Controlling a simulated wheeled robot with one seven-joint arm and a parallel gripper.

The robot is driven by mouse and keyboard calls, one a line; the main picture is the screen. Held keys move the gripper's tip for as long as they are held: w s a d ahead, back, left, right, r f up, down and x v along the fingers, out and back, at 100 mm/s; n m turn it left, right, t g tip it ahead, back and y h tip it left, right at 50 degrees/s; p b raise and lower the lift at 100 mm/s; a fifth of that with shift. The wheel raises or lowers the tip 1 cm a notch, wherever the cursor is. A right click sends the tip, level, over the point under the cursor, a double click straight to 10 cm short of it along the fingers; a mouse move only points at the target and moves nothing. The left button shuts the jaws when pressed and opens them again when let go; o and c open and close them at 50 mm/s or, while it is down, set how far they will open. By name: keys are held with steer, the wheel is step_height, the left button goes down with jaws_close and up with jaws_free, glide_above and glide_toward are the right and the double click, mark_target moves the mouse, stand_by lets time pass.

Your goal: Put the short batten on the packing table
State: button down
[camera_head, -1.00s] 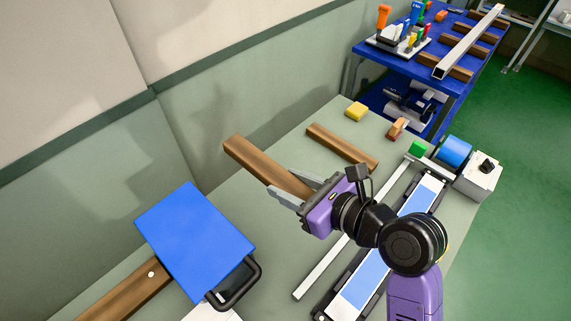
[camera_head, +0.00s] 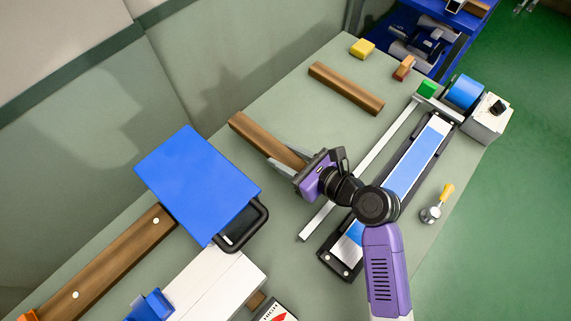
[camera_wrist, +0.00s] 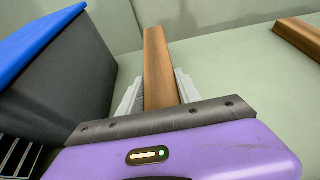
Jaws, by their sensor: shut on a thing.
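My gripper (camera_head: 289,167) is shut on a brown wooden batten (camera_head: 262,136), with one finger on each side. The batten points away from the palm, toward the upper left, over the grey-green bench top (camera_head: 285,105). In the wrist view the batten (camera_wrist: 158,65) runs straight out between the fingers. Its near end is hidden by the gripper. I cannot tell whether it touches the bench. A second brown batten (camera_head: 345,88) lies apart on the bench, farther back. I cannot tell which surface is the packing table.
A blue-topped box (camera_head: 195,182) stands close left of the held batten. A long rail (camera_head: 365,165) and a blue-and-white strip device (camera_head: 405,170) lie to the right. A yellow block (camera_head: 362,48) sits at the back. A blue table (camera_head: 425,40) stands beyond.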

steer(key=shift+f+b, duration=0.4)
steer(key=shift+f, duration=1.8)
steer(key=shift+f, duration=0.1)
steer(key=c, duration=0.8)
jaws_free()
steer(key=shift+s+d+r, duration=0.1)
steer(key=shift+d+r, duration=0.1)
steer(key=v, duration=1.1)
steer(key=shift+s+d+r, duration=0.1)
steer(key=shift+s+r, duration=0.05)
steer(key=shift+r, duration=0.05)
